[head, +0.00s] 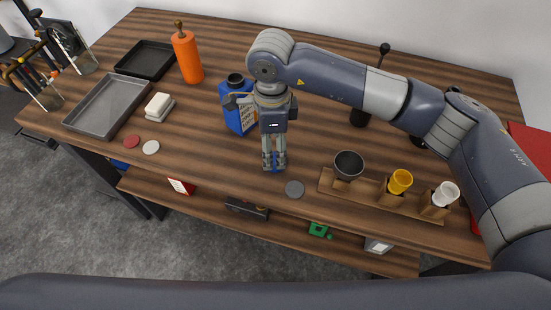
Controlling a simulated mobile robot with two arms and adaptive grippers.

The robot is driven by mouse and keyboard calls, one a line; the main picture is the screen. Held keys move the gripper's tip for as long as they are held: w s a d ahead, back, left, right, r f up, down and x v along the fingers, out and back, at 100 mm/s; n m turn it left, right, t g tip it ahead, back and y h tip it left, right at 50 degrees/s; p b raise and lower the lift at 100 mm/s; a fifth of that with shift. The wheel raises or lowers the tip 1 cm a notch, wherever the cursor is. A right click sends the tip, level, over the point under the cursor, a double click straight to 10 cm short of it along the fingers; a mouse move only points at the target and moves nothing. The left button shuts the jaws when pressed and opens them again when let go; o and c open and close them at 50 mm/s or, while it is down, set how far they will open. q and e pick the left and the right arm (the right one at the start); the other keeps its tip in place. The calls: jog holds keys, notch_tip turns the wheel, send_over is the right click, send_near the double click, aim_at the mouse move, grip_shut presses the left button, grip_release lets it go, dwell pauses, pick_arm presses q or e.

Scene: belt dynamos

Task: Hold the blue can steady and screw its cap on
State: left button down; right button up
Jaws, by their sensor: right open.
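The blue can (241,121) stands upright near the middle of the table, with a pale label and a dark neck (235,79) on top. My right arm and gripper partly hide its right side. My right gripper (274,166) points down in front of the can, to its right, with its fingers close to the tabletop. It is open. A small blue patch shows between the fingertips; I cannot tell what it is. My left gripper does not show.
A wooden rack (361,191) with a dark bowl (349,164), a yellow cup (400,181) and a white cup (445,194) stands right. An orange cylinder (187,58), grey tray (106,106), black tray (145,61), red disc (131,142) and white disc (151,147) are left.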

aim_at(274, 160)
jog(key=shift+f, duration=0.15)
notch_tip(274, 160, down, 4)
jog(key=shift+w+d+f+p, duration=0.1)
jog(key=shift+d+p, duration=0.05)
jog(key=shift+p, duration=1.1)
jog(key=shift+f, duration=0.3)
jog(key=c, duration=1)
